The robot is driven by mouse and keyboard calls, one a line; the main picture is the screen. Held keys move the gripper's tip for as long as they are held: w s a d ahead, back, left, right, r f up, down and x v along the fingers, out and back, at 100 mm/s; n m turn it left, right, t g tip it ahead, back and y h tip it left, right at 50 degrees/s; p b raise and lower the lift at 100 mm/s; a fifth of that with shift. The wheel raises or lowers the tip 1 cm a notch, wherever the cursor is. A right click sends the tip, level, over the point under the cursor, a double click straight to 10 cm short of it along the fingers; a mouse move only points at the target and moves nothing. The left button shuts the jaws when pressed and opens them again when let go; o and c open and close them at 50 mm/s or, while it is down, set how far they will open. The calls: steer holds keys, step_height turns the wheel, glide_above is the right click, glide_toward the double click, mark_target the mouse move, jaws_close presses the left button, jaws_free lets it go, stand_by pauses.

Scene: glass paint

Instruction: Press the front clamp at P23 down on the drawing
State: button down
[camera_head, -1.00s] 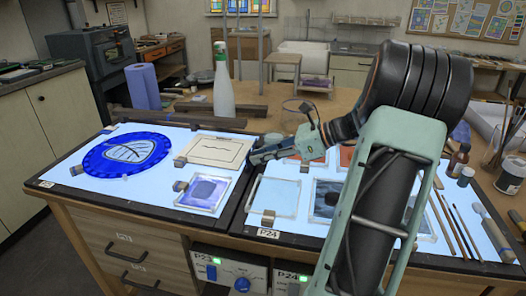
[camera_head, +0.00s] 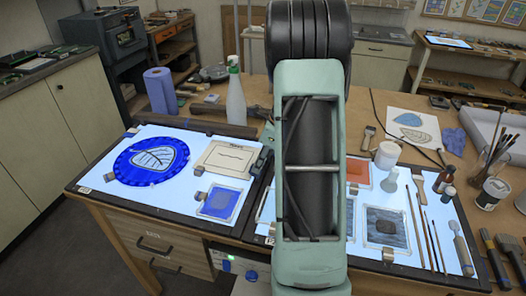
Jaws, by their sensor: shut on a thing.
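The drawing (camera_head: 226,157), a cream sheet with a thin dark line, lies on the left light panel. A small grey clamp (camera_head: 199,168) sits at its front left corner. The tip of my gripper (camera_head: 262,160) shows as a dark shape at the drawing's right edge, beside the gap between the panels. It is shut on a small clamp that I can barely make out. My arm hides the rest of the gripper, and I cannot tell whether that clamp touches the sheet.
A blue round glass piece (camera_head: 150,161) and a framed blue pane (camera_head: 220,203) lie near the drawing. A spray bottle (camera_head: 235,98) and purple roll (camera_head: 160,90) stand behind. The right panel carries an orange pane (camera_head: 358,171), a dark pane (camera_head: 386,228) and brushes (camera_head: 436,240).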

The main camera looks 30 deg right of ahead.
steer(key=shift+w+a+g+h+p, duration=0.35)
steer(key=shift+g+h+p, duration=0.15)
steer(key=shift+g+h, duration=0.1)
steer(key=shift+w+a+g+h+p, duration=0.2)
steer(key=shift+w+g+h+p, duration=0.1)
steer(key=shift+g+h+p, duration=0.25)
steer(key=shift+w+a+f+g+h, duration=0.2)
steer(key=shift+g+h, duration=0.3)
steer(key=shift+g, duration=0.1)
steer(key=shift+w+a+f+g+h, duration=0.2)
steer(key=shift+w+g+h, duration=0.05)
steer(key=shift+g+h, duration=0.35)
steer(key=shift+w+a+f+g+h, duration=0.2)
steer(key=shift+g+h, duration=0.25)
steer(key=shift+g, duration=0.2)
steer(key=c, duration=1.8)
jaws_free()
steer(key=shift+c, duration=0.2)
steer(key=v, duration=1.2)
steer(key=shift+w+a, duration=0.1)
